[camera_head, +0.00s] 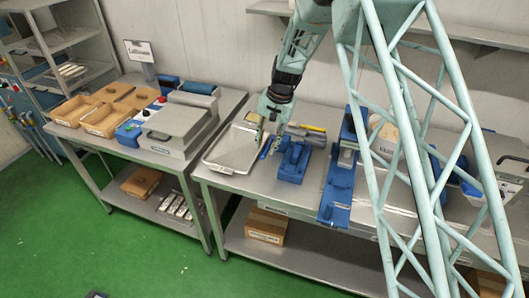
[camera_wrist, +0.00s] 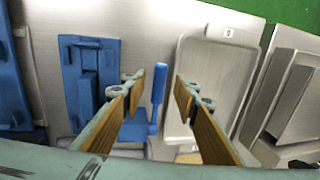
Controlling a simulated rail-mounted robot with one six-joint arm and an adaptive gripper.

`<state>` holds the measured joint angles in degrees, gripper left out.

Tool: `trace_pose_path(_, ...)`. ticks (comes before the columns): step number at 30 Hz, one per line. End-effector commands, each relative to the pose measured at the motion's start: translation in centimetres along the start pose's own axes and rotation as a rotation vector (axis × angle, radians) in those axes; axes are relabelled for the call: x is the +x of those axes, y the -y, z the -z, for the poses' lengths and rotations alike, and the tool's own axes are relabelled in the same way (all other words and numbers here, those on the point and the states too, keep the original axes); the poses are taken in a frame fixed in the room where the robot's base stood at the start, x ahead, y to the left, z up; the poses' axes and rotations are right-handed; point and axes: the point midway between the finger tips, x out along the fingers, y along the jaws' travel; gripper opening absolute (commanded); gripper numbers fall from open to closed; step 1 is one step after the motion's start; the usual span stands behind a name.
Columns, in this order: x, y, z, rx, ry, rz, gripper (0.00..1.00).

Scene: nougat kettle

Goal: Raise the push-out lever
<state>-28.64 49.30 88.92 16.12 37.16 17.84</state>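A blue upright handle (camera_wrist: 158,88), which looks like the push-out lever, shows in the wrist view with a blue base at its lower end. In the head view a small blue piece (camera_head: 265,151) shows between the metal tray and the blue fixture, below my gripper. My gripper (camera_wrist: 152,95) is open, its two wooden-faced fingers apart, with the handle seen between them and nothing held. I cannot tell how far the fingertips are from the handle. In the head view my gripper (camera_head: 272,122) hangs over the right table, beside the tray.
A shallow metal tray (camera_wrist: 212,85) lies right of the handle. A blue fixture (camera_wrist: 90,88) stands left of it; it also shows in the head view (camera_head: 294,160). A longer blue device (camera_head: 338,185) stands further right. A grey lidded machine (camera_head: 172,130) stands on the left table.

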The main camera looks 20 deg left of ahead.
Motion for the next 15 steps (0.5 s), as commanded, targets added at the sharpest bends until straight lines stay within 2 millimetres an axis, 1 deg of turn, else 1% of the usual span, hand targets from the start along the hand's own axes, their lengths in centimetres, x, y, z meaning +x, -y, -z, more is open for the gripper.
trace_pose_path(3,1.5,0.0,-0.1,0.000,0.002,-0.001,0.28)
trace_pose_path(6,2.5,0.0,0.0,0.000,0.001,0.000,0.28)
trace_pose_path(12,3.9,0.0,-0.1,0.000,0.001,0.000,0.28)
trace_pose_path(15,4.3,0.1,0.0,0.000,0.001,0.000,0.28)
